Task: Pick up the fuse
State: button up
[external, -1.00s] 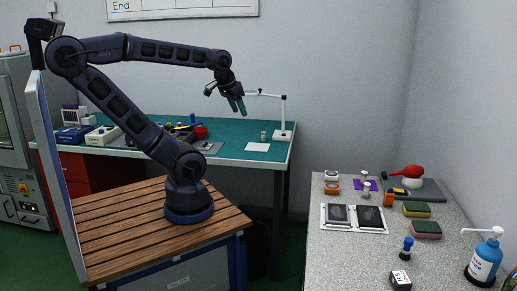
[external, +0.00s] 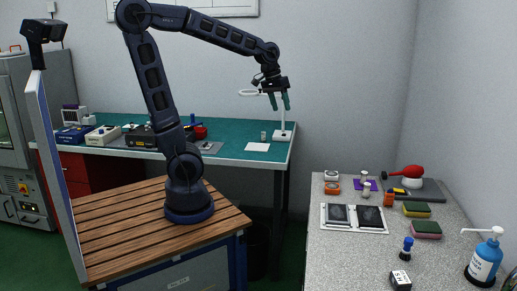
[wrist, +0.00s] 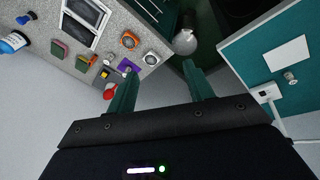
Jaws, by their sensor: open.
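I cannot tell for certain which thing is the fuse. A small silvery cylinder (external: 264,135) stands on the teal bench beside a white sheet; it also shows in the wrist view (wrist: 290,75). Two similar small cylinders stand on the speckled counter, one on a purple pad (external: 364,176) and one in front of it (external: 366,191). My gripper (external: 278,102) is open and empty in the air above the teal bench's right end, near the white stand. In the wrist view its two green fingers (wrist: 159,76) are apart with nothing between them.
A white stand (external: 283,134) with a ring rises close to my gripper. The speckled counter (external: 340,255) holds a framed double tray (external: 354,231), sponges (external: 426,229), a red bulb-shaped thing (external: 407,171) and a blue bottle (external: 485,262). A gap separates bench and counter.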

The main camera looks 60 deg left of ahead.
jog(key=w+d+f+n+g, duration=0.1)
jog(key=w+d+f, duration=0.2)
jog(key=w+d, duration=0.4)
jog(key=n+g+y, duration=0.1)
jog(key=n+y, duration=0.1)
jog(key=n, duration=0.1)
send_over(367, 184)
jog(key=f, duration=1.7)
jog(key=shift+w+a+f, duration=0.2)
jog(key=shift+w+f, duration=0.1)
jog(key=shift+w, duration=0.05)
jog(key=shift+d+f, duration=0.15)
jog(key=shift+f, duration=0.25)
jog(key=shift+s+f, duration=0.15)
jog(key=shift+f, duration=4.95)
jog(key=c, duration=1.1)
